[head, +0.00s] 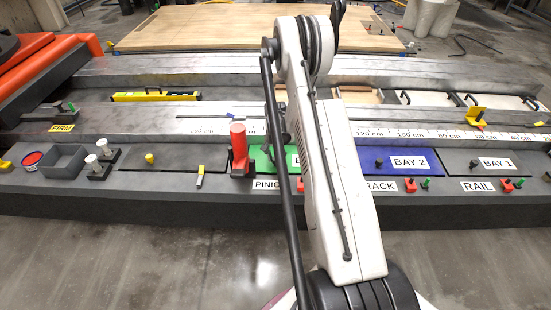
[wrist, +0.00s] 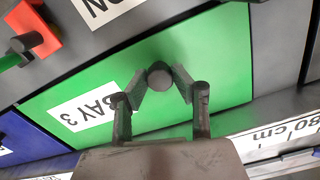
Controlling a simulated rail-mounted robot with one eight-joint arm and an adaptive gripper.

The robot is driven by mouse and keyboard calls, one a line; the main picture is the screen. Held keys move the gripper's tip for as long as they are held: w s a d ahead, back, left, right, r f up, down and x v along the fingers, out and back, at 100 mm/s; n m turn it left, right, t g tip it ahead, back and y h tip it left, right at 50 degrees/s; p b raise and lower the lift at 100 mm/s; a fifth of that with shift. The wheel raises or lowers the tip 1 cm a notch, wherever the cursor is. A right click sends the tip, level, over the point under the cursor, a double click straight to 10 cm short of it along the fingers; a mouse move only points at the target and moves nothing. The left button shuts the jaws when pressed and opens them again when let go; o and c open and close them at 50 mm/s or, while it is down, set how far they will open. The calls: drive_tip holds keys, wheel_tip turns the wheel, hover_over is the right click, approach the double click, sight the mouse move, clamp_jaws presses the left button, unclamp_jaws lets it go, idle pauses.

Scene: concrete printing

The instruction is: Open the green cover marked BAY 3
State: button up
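The green cover (head: 262,165) lies flat in the sloped bench front, largely hidden by my arm in the head view. In the wrist view the green cover (wrist: 215,60) fills most of the picture, with its white BAY 3 label (wrist: 90,108). A dark round knob (wrist: 160,77) stands on the cover. My gripper (wrist: 158,82) is over the cover, with one fingertip on each side of the knob. The fingers look open, with a slight gap at the knob; firm contact is not visible. My gripper is hidden behind my arm in the head view.
The blue BAY 2 cover (head: 400,160) and the grey BAY 1 cover (head: 490,162) lie to the right in the head view. A red cylinder on a red block (head: 239,150) stands just left of the green cover. A white ruler strip (head: 400,133) runs behind the covers.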

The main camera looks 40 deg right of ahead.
clamp_jaws()
drive_tip(key=shift+r, duration=0.1)
